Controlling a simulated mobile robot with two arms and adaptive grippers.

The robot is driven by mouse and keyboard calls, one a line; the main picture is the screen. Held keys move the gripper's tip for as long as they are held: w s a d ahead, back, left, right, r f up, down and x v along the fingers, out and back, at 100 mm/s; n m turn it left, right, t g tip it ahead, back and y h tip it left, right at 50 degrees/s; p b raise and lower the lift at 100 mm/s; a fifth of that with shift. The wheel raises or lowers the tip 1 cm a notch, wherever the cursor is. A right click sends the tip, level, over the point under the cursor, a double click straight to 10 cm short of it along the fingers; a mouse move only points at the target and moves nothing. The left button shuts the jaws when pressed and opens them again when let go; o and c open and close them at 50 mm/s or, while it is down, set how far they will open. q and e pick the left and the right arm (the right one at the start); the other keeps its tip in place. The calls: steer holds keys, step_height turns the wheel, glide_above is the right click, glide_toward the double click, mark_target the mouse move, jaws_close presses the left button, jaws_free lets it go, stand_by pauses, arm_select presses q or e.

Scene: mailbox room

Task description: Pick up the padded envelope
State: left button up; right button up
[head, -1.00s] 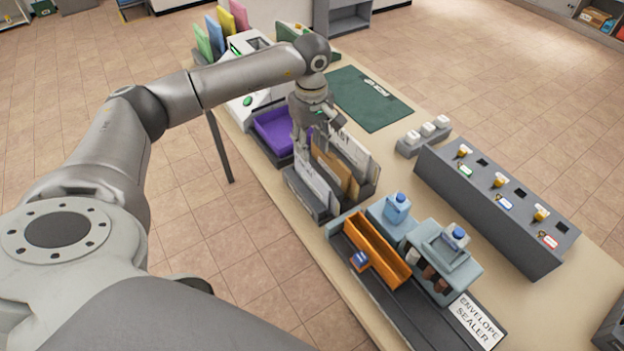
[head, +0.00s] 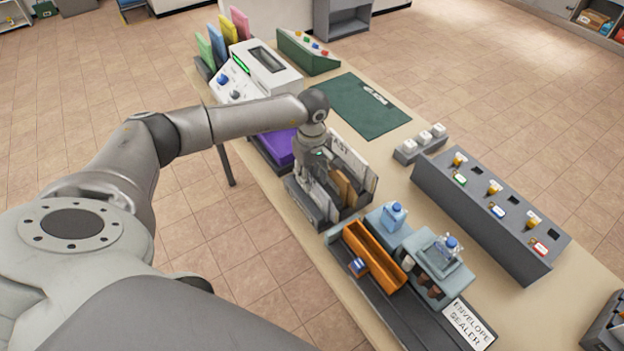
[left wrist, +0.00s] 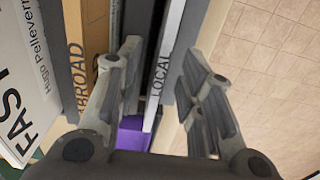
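A dark sorter (head: 327,217) on the table holds upright flat mail in slots. A tan piece (head: 342,187) marked ABROAD, perhaps the padded envelope, stands in the middle; it also shows in the left wrist view (left wrist: 95,45). A white piece marked FAST (left wrist: 22,100) stands beyond it. My left gripper (left wrist: 163,85) points down at the sorter's near side. Its fingers are open and apart, on either side of the white piece marked LOCAL (left wrist: 163,70). The tan piece lies outside the left finger. The gripper partly hides the slots in the head view.
A purple tray (head: 278,146) sits left of the sorter. The envelope sealer (head: 415,300) with an orange trough (head: 375,255) stands close to its right. A grey stamp rack (head: 490,215) and a green mat (head: 365,105) lie behind. The floor in front is clear.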

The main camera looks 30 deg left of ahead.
arm_select(q)
jaws_close()
